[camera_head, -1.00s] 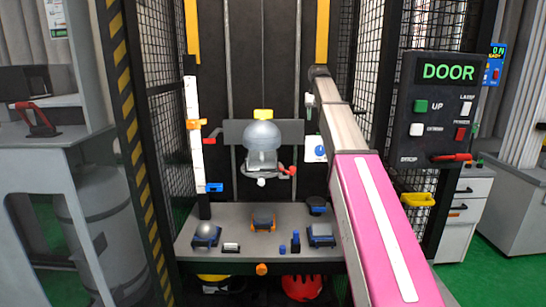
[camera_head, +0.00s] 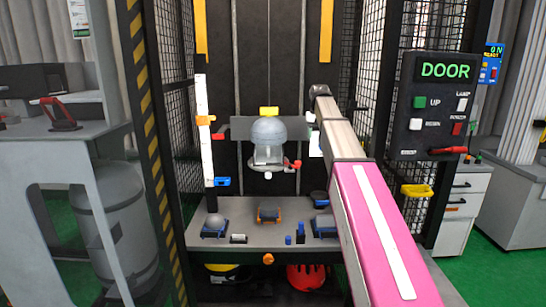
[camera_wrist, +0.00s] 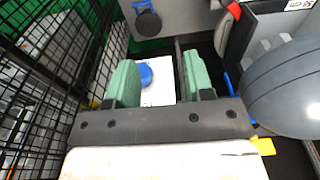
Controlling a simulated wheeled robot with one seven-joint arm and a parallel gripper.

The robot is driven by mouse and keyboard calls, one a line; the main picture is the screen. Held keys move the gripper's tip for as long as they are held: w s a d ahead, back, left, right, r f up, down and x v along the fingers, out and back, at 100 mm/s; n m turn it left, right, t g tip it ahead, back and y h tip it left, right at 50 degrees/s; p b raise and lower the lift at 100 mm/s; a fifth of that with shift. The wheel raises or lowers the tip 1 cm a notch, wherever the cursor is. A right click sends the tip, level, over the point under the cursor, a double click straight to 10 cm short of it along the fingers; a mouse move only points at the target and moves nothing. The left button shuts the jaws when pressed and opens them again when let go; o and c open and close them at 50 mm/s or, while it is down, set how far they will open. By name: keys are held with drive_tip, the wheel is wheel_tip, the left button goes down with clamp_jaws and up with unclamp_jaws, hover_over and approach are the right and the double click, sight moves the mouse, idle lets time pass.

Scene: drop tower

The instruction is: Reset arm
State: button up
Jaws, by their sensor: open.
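My arm reaches from the lower right into the drop tower in the head view, and its gripper end is hidden there. In the wrist view my gripper (camera_wrist: 158,80) is open, with two green finger pads spread apart. A white plate with a blue knob (camera_wrist: 145,75) shows between and beyond the pads; I cannot tell how far off it is. The grey dome-shaped body (camera_head: 268,132) hangs in the tower just left of my arm. A large grey rounded surface (camera_wrist: 290,88) is close on the right of the wrist view.
The tower's grey shelf (camera_head: 215,243) holds several small parts. Black mesh (camera_wrist: 40,70) stands close on the left in the wrist view. A DOOR control panel (camera_head: 436,105) with a yellow handle (camera_head: 416,190) below is right of my arm. A striped post (camera_head: 150,150) bounds the left.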

drive_tip(key=s+f, duration=0.4)
drive_tip(key=f, duration=0.4)
drive_tip(key=s+f, duration=0.4)
drive_tip(key=f, duration=0.4)
drive_tip(key=s+f+g, duration=0.1)
drive_tip(key=s+f, duration=2.5)
drive_tip(key=f, duration=0.1)
